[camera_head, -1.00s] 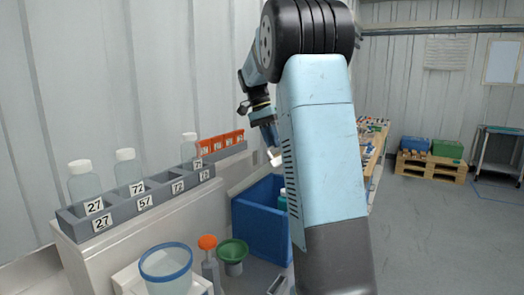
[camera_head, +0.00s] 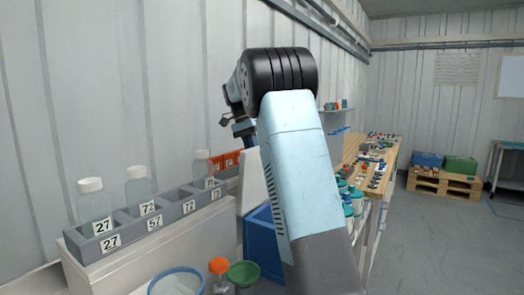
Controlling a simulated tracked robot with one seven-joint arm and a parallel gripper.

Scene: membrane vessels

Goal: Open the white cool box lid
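The blue cool box (camera_head: 262,240) stands right of the bottle rack, partly hidden by my arm. A white panel (camera_head: 253,182) stands nearly upright at the box's left side and looks like its lid; my arm covers its right part. My gripper (camera_head: 246,134) is above and behind the panel's top edge, mostly hidden behind my arm. I cannot tell whether its fingers touch the panel or whether they are open.
A grey rack (camera_head: 150,222) with numbered slots and several bottles runs along a white ledge at left. A blue-rimmed tub (camera_head: 177,282), an orange-topped item (camera_head: 219,266) and a green funnel (camera_head: 244,272) stand in front. A cluttered wooden bench (camera_head: 378,165) is behind right.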

